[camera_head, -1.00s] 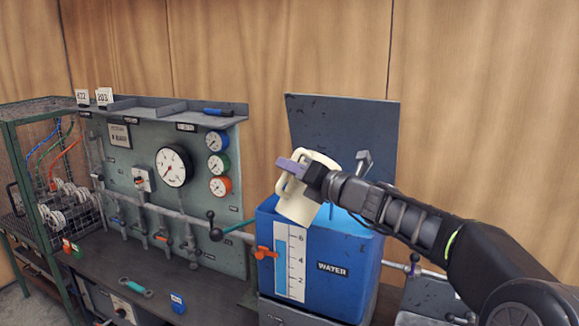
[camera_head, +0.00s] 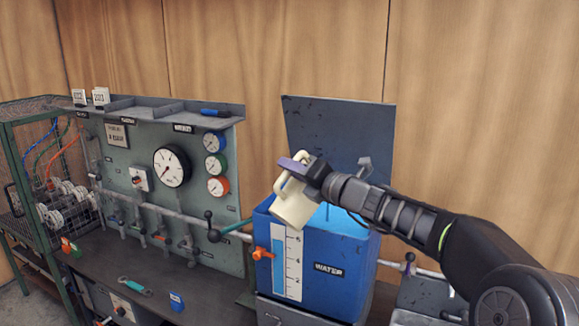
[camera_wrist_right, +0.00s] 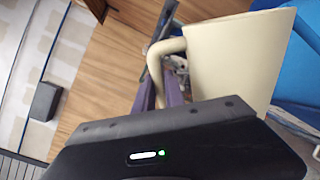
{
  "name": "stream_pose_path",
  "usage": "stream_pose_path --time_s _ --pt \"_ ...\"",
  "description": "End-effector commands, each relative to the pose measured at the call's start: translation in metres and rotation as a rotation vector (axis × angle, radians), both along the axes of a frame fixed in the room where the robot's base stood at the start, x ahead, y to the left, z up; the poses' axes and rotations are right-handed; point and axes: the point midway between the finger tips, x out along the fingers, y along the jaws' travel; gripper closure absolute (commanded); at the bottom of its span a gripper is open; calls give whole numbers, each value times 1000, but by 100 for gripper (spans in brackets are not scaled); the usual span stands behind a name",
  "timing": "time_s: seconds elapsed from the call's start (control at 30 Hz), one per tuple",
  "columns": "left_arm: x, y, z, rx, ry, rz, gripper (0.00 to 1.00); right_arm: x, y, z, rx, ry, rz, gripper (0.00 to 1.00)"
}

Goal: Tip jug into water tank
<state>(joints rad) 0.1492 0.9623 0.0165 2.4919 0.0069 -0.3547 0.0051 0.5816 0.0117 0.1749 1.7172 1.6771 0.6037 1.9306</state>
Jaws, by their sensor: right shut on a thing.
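A cream jug (camera_head: 293,208) hangs over the front left rim of the blue water tank (camera_head: 322,282), tilted. My right gripper (camera_head: 298,166) is shut on the jug's handle, above the tank. The jug also shows in the right wrist view (camera_wrist_right: 238,62), with its handle reaching toward the purple fingers (camera_wrist_right: 160,95). The tank's lid (camera_head: 340,135) stands open behind it. A level strip (camera_head: 279,262) with a scale is on the tank's front. Whether water is leaving the jug I cannot tell. My left gripper is not in view.
A gauge panel (camera_head: 120,190) with pipes and valves stands left of the tank. An orange valve handle (camera_head: 262,254) is at the tank's left side. A wrench (camera_head: 134,287) and a small blue item (camera_head: 177,301) lie on the bench. A wire cage (camera_head: 45,175) is far left.

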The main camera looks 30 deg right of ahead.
Motion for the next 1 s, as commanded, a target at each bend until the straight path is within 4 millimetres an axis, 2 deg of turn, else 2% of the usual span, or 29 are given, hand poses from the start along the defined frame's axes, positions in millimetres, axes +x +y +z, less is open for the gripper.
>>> stream_pose_path --time_s 0.03,1.0 --pt "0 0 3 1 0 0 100 0 0 5 8 -4 2 100" --pt "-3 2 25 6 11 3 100 3 -13 3 151 28 1 100"
